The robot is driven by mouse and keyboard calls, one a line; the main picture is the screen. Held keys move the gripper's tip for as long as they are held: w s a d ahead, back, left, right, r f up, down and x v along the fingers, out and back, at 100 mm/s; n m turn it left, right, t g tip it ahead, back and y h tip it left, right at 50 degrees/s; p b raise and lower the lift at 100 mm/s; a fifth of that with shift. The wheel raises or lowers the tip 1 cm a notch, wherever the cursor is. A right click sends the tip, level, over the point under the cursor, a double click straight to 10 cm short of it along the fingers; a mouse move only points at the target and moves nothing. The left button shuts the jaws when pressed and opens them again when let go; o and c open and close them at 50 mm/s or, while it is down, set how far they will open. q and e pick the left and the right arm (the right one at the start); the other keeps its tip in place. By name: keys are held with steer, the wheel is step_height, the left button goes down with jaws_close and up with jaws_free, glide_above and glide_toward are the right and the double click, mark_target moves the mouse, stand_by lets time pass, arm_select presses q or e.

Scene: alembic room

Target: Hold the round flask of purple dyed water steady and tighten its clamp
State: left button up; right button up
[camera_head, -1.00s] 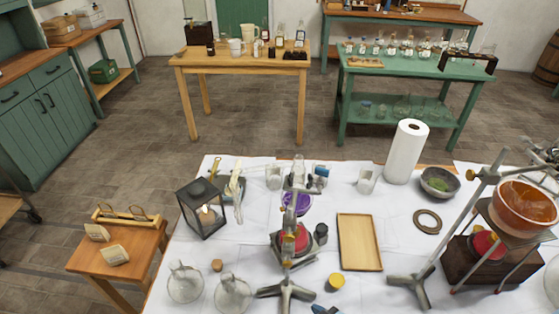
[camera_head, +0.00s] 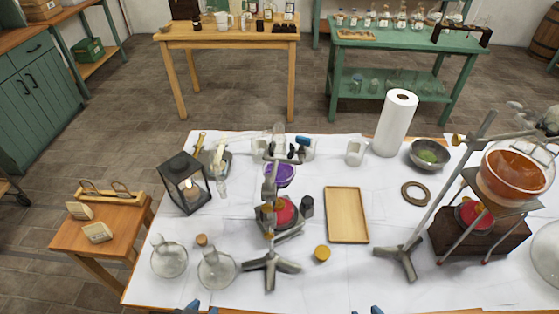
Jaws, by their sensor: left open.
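The round flask of purple water (camera_head: 281,174) sits behind the upright of a metal stand (camera_head: 270,265), above a red-topped burner or heater (camera_head: 280,212). The stand partly hides the flask. The clamp (camera_head: 300,142) with a dark blue knob is near the top of the stand, by the flask's neck. Whether it grips the neck is too small to tell. My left gripper (camera_head: 203,307) shows only as blue fingertips at the bottom edge, open and empty, well in front of the flask. Blue tips of my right gripper (camera_head: 366,311) barely show at the bottom edge, farther right.
A wooden tray (camera_head: 347,214) and a yellow lid (camera_head: 322,253) lie right of the stand. Empty flasks (camera_head: 216,270) and a lantern (camera_head: 186,183) are left. A tall stand (camera_head: 405,260) and an orange bowl (camera_head: 514,174) are right. White cloth is clear in front.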

arm_select(q)
steer(key=o, duration=0.5)
steer(key=shift+w+r, duration=0.2)
steer(key=o, duration=0.6)
steer(key=w+r, duration=0.1)
steer(key=w+r+m, duration=0.1)
steer(key=w, duration=0.1)
steer(key=shift+w+t+h, duration=0.1)
steer(key=shift+t+h, duration=0.2)
steer(key=shift+t, duration=0.1)
steer(key=w+d+r+m+g+h, duration=0.1)
steer(key=w+d+r+m+h, duration=0.25)
steer(key=w, duration=0.65)
steer(key=w+r+m+g+h, duration=0.2)
steer(key=w+r+m, duration=0.4)
steer(key=w, duration=0.4)
steer(key=shift+w+d+r+m+g+h, duration=0.55)
steer(key=shift+w+d+r+g+h, duration=1)
steer(key=shift+r+h, duration=1.95)
steer(key=shift+g, duration=0.25)
steer(key=x, duration=0.9)
steer(key=shift+s+d, duration=0.2)
steer(key=shift+d, duration=0.05)
steer(key=c, duration=0.5)
